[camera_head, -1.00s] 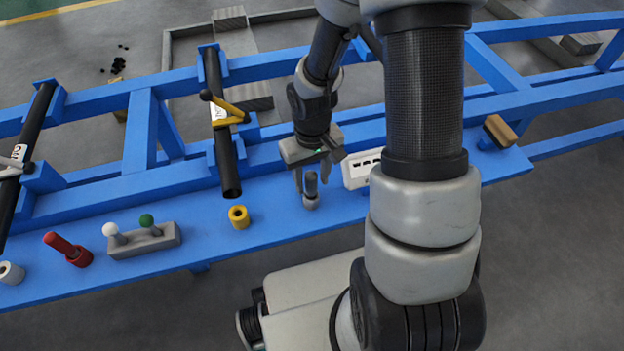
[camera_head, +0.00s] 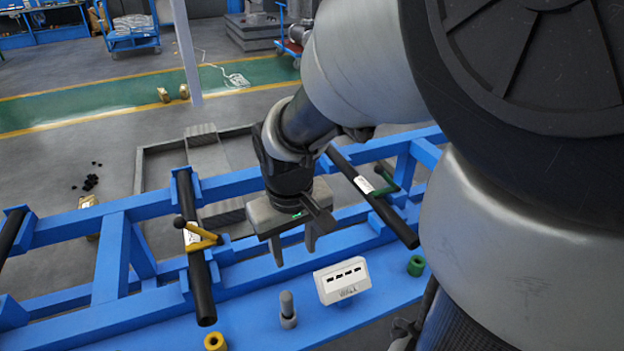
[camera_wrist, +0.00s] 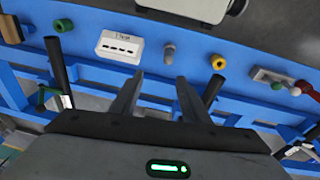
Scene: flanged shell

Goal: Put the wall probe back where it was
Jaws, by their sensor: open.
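A small grey peg with a rounded darker top, which I take for the wall probe (camera_head: 287,308), stands upright on the blue bench just left of the white box (camera_head: 342,281). The box has a row of dark slots and a printed label. The probe also shows in the wrist view (camera_wrist: 169,52), beyond my fingers. My gripper (camera_head: 294,255) is open and empty, raised above and behind the probe, apart from it. In the wrist view its two fingers (camera_wrist: 160,78) are spread with nothing between them.
A yellow ring (camera_head: 215,341) is left of the probe and a green ring (camera_head: 416,265) right of the box. Black tubes with a yellow handle (camera_head: 197,238) and a green handle (camera_head: 384,182) lie across the blue frame. The bench (camera_head: 250,322) around the probe is clear.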

